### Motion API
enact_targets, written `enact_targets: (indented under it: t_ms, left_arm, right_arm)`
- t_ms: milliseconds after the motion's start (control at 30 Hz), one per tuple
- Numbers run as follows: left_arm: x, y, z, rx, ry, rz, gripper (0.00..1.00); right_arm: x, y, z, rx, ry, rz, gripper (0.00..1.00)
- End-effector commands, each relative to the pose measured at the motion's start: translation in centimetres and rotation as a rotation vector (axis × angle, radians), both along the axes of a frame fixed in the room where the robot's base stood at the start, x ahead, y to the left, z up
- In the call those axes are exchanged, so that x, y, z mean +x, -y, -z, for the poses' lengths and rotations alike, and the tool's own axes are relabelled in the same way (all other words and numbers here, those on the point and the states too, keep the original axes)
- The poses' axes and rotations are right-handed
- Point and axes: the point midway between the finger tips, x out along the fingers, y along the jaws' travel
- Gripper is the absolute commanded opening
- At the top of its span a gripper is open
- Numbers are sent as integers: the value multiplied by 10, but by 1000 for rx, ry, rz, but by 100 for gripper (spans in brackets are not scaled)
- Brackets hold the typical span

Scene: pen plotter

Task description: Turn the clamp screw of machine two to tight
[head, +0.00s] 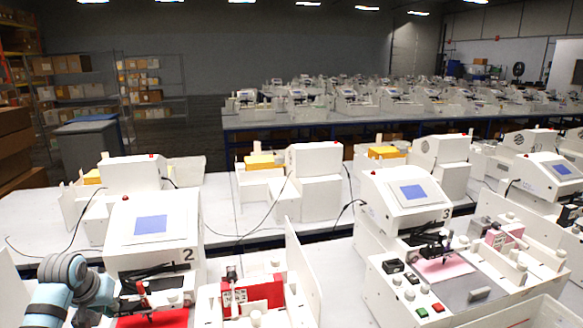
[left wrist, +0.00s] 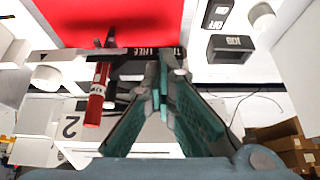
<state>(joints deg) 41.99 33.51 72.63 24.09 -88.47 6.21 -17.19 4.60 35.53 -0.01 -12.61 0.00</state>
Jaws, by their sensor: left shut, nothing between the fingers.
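Machine two (head: 150,228) is a white plotter with a blue screen and a "2" on its front; it appears upside down in the left wrist view (left wrist: 38,148). A red pen (left wrist: 97,88) sits in its dark carriage above a red sheet (left wrist: 110,18). A dark strip (left wrist: 132,52) beside the pen reads "FREE", with a partly covered word starting with T. My left gripper (left wrist: 164,80) is shut and empty, its fingertips in front of the carriage by these words. The clamp screw is largely hidden behind the fingertips, and I cannot tell whether they touch it. My right gripper is not in view.
In the left wrist view, white knobs (left wrist: 47,76) and a dark button block marked "JOG" (left wrist: 230,47) flank the carriage. Machine three (head: 408,200) stands right of machine two. A red box (head: 252,293) stands nearby on a white unit.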

Motion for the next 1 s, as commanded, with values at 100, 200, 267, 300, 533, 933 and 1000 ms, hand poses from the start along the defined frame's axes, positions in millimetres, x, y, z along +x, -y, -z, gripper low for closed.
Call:
enact_targets:
  t_ms: [100, 200, 267, 300, 533, 933, 1000]
  left_arm:
    - [0, 0, 0, 0, -1, 0, 0]
    - [-1, 0, 0, 0, -1, 0, 0]
    - [-1, -1, 0, 0, -1, 0, 0]
    - [-1, -1, 0, 0, -1, 0, 0]
    - [-3, -7, 1, 1, -1, -2, 0]
    - [-4, -8, 1, 0, -3, -2, 0]
    - [-7, -7, 1, 1, -3, -1, 0]
  right_arm:
    - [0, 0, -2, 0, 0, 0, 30]
    - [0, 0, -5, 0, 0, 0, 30]
    - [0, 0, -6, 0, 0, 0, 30]
    - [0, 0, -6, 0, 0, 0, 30]
    - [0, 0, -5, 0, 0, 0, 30]
    - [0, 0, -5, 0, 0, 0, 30]
    - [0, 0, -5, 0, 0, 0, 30]
